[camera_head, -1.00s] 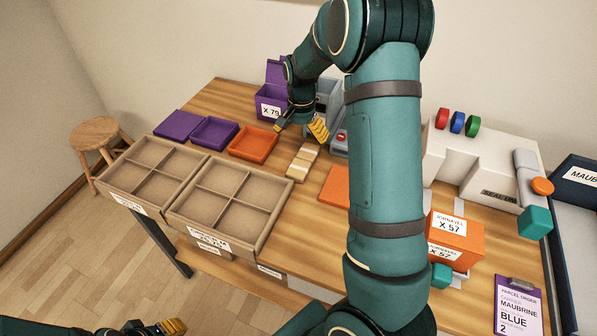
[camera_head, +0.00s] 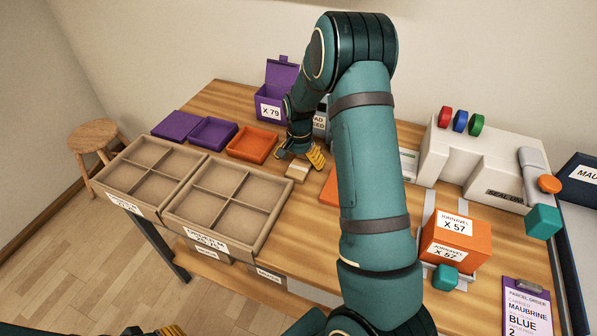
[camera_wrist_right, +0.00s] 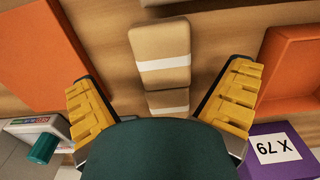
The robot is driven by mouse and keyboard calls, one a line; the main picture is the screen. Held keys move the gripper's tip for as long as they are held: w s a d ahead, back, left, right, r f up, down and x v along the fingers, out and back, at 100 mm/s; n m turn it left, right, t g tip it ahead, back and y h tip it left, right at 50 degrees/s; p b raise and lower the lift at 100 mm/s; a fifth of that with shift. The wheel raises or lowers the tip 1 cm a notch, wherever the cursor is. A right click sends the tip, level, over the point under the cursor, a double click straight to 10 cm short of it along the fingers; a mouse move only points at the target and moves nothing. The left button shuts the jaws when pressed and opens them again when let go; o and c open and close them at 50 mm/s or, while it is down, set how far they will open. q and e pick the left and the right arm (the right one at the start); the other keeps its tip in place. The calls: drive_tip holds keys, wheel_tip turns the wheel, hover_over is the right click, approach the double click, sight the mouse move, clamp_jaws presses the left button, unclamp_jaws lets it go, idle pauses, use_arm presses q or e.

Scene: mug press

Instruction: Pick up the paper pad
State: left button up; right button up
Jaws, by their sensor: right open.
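Two tan paper pads with white bands lie end to end on the wooden table. The larger-looking pad (camera_wrist_right: 161,60) is between my right gripper's fingers in the wrist view, and the other pad (camera_wrist_right: 167,101) is partly hidden by the gripper body. In the head view a pad (camera_head: 297,173) shows just below the right gripper (camera_head: 299,157). That gripper is open, with its yellow fingers (camera_wrist_right: 163,82) spread on both sides of the pads and apart from them. My left gripper (camera_head: 168,331) shows only in part at the bottom edge.
An orange tray (camera_head: 251,145) and a purple box labelled X 79 (camera_head: 271,109) are near the right gripper. A flat orange piece (camera_head: 329,190) lies to its right, partly behind my arm. Divided cardboard trays (camera_head: 230,196) stand at the table's left. An orange X 57 box (camera_head: 456,240) is at right.

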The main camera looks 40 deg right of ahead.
sight(298, 168)
drive_tip(key=f, duration=0.3)
drive_tip(key=shift+w+f+b, duration=0.25)
drive_tip(key=shift+f+b, duration=0.1)
drive_tip(key=c, duration=1)
drive_tip(key=shift+r, duration=0.1)
